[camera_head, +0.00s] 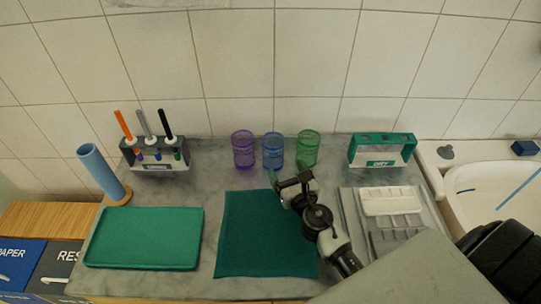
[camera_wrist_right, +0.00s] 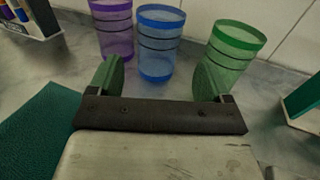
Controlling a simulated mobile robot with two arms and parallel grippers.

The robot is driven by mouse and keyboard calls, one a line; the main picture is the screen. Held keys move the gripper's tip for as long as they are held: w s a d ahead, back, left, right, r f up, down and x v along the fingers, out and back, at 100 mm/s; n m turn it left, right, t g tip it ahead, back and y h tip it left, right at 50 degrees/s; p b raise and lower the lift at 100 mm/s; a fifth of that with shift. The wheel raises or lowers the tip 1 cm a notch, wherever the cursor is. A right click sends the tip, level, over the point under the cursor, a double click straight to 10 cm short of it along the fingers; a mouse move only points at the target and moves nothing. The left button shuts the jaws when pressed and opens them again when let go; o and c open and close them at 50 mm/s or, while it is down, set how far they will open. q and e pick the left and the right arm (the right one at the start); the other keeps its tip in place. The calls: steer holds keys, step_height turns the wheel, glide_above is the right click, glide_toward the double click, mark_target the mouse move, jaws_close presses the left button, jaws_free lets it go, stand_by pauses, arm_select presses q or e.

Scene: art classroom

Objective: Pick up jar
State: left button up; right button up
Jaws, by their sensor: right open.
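Three see-through jars stand upright in a row on the grey counter: a purple jar (camera_head: 243,150), a blue jar (camera_head: 273,151) and a green jar (camera_head: 307,150). In the right wrist view the blue jar (camera_wrist_right: 158,45) stands ahead, between the lines of the two fingers. The purple jar (camera_wrist_right: 113,28) is to its left and the green jar (camera_wrist_right: 231,52) to its right, partly behind a finger. My right gripper (camera_head: 285,181) is open and empty, just in front of the jars; its green-padded fingers are wide apart in the wrist view (camera_wrist_right: 160,78). My left gripper is out of view.
A teal mat (camera_head: 250,240) lies under my right arm. A green tray (camera_head: 145,238) is at left, near a blue tube (camera_head: 99,168) and a tool rack (camera_head: 160,165). A green-framed rack (camera_head: 382,138), a white palette (camera_head: 390,201) and a sink (camera_head: 490,190) are at right. The tiled wall is close behind the jars.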

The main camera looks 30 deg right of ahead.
glide_toward(269, 141)
steer(key=shift+w+d+r, duration=0.1)
steer(key=shift+w, duration=0.3)
steer(key=shift+w+d+r, duration=0.1)
steer(key=shift+w+r, duration=0.05)
steer(key=shift+w, duration=0.25)
steer(key=w, duration=0.5)
steer(key=shift+w+d+f, duration=0.2)
steer(key=shift+w+f, duration=0.05)
steer(key=shift+w, duration=0.05)
steer(key=shift+s, duration=0.1)
steer(key=shift+c, duration=0.5)
steer(key=shift+r, duration=0.1)
steer(key=c, duration=0.6)
